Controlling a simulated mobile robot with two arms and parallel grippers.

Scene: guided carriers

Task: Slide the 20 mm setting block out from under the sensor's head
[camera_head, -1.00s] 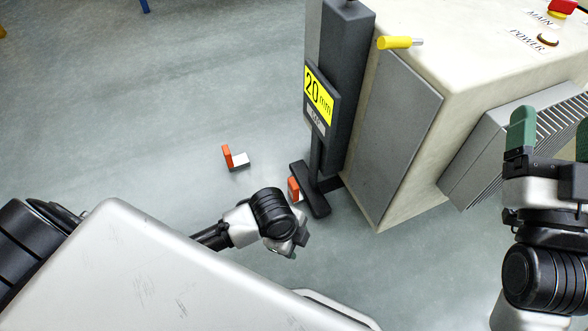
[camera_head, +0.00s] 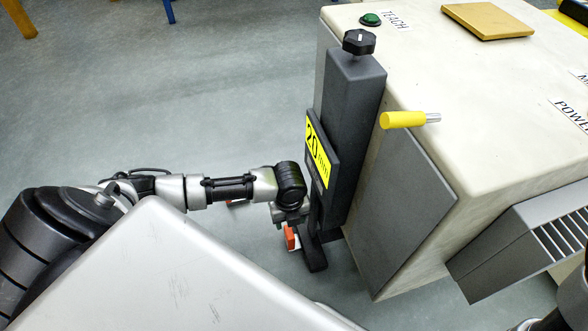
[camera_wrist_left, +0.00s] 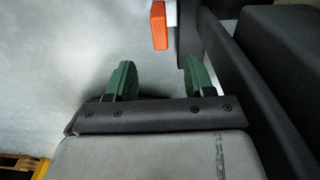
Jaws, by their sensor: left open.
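The sensor (camera_head: 345,135) is a dark upright column on the carrier's side, with a yellow "20 mm" label (camera_head: 318,157). Its dark foot-like head (camera_head: 313,256) is low, close to the floor. The setting block's orange tab (camera_head: 291,238) sticks out at the head's left side; the rest of the block is hidden. My left gripper (camera_head: 282,218) is just beside the column, mostly covered by its own wrist. In the left wrist view, its green fingers (camera_wrist_left: 160,78) are open and empty, with the orange tab (camera_wrist_left: 159,26) ahead of the gap, apart from them.
The cream carrier (camera_head: 430,170) fills the right side; a yellow-handled lever (camera_head: 405,119) and a black knob (camera_head: 358,41) stick out from its equipment. The floor at left is clear.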

